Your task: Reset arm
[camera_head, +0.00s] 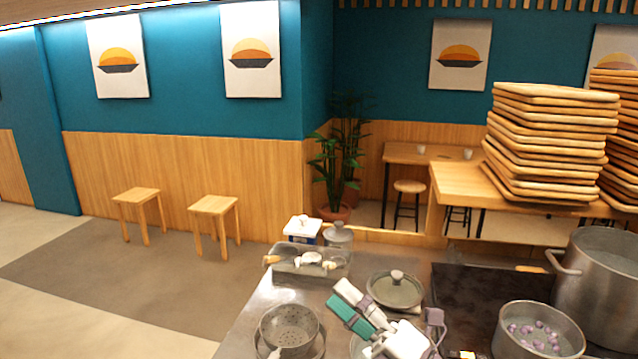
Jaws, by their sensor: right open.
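My right gripper (390,312) is at the lower middle of the head view, above the metal counter. It is open, with its white, teal and grey parts spread apart, and I see nothing held between them. It is in front of a round lid with a knob (397,293) and partly covers a metal vessel behind it. My left gripper is not in view.
A perforated strainer (289,327) sits left of my right gripper. A pot with purple-white pieces (538,333) and a tall steel pot (600,285) stand at right. A clear tray (310,264) and lidded jar (338,235) are behind. Stacked wooden boards (550,140) rise at back right.

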